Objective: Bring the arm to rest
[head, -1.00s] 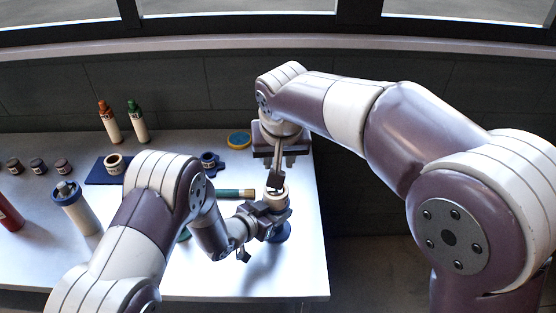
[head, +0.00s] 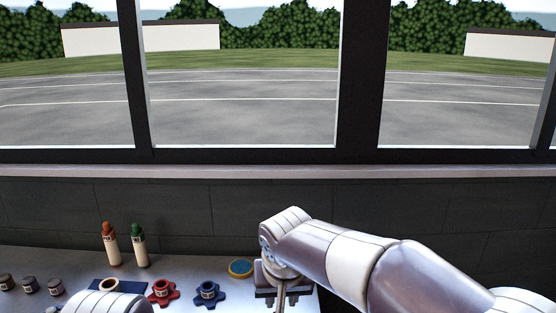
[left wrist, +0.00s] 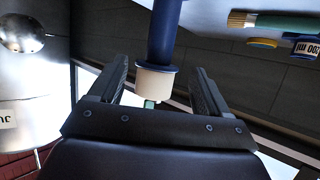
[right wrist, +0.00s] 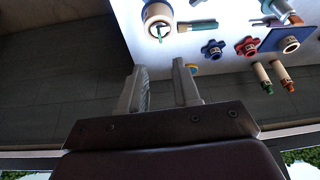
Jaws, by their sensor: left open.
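My left gripper shows in the left wrist view (left wrist: 160,85), its fingers wide apart. A blue upright piece with a cream collar (left wrist: 155,82) appears between and beyond the fingers; no finger is seen touching it. In the head view only a white part of my left arm shows at the bottom edge; its gripper is out of frame. My right gripper shows in the right wrist view (right wrist: 162,75), its fingers apart with nothing visible between them. In the head view my right arm reaches in from the right, its wrist over the table's right end.
On the table are a red star-shaped piece (head: 163,292), a blue one (head: 208,292), a yellow-rimmed disc (head: 240,267), orange-tipped (head: 110,245) and green-tipped (head: 139,246) bottles, and several dark small jars (head: 28,286). A cream ring (right wrist: 158,14) shows in the right wrist view. Wall and windows stand behind.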

